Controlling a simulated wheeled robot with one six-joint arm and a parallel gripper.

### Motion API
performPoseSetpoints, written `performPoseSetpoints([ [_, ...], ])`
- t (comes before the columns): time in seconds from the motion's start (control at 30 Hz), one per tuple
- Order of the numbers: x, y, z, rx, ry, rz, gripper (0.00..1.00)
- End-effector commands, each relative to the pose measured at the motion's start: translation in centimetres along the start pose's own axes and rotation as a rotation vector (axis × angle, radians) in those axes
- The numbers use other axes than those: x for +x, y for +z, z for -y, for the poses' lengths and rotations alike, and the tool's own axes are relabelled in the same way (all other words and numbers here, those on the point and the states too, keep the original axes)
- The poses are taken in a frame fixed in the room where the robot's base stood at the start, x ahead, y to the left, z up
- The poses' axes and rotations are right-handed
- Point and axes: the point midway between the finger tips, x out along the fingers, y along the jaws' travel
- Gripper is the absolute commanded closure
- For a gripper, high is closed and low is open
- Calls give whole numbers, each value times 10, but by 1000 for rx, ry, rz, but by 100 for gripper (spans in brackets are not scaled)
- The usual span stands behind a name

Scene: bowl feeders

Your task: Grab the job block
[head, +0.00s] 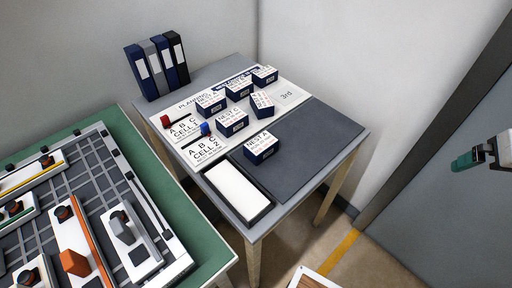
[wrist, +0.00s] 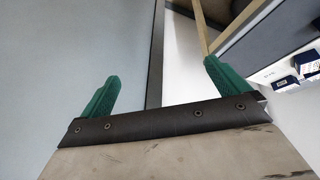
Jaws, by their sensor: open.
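A dark blue job block with a white label reading "NEST A" (head: 261,147) sits alone at the left edge of the dark mat, just behind the white tray. Several similar blue blocks stand on the planning board behind it, one labelled "NEST C" (head: 231,122). My gripper (head: 468,160) is at the far right in the head view, well apart from the table and the blocks. In the wrist view its green fingers (wrist: 162,85) are spread with nothing between them. Two blocks, one of them partly cut off (wrist: 308,62), show at the right edge there.
The grey table (head: 350,127) carries the planning board (head: 292,97), a dark mat (head: 312,150), a white-lined tray (head: 238,192) and several binders (head: 157,66). A green bench (head: 197,238) with fixtures stands at left. The mat's right side is clear. A grey door panel is behind my gripper.

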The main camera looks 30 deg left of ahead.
Motion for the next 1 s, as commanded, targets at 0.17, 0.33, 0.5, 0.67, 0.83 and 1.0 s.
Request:
performPoseSetpoints([
  [0.17, 66, -68, 83, -237, -93, -206, 0],
  [0.33, 113, -95, 194, -439, -271, -403, 0],
  [0.5, 140, -79, 308, -589, -505, -553, 0],
  [0.67, 147, -50, 375, -656, -686, -631, 0],
  [0.83, 148, -34, 404, -678, -774, -664, 0],
  [1.0, 157, -37, 421, -680, -786, -669, 0],
])
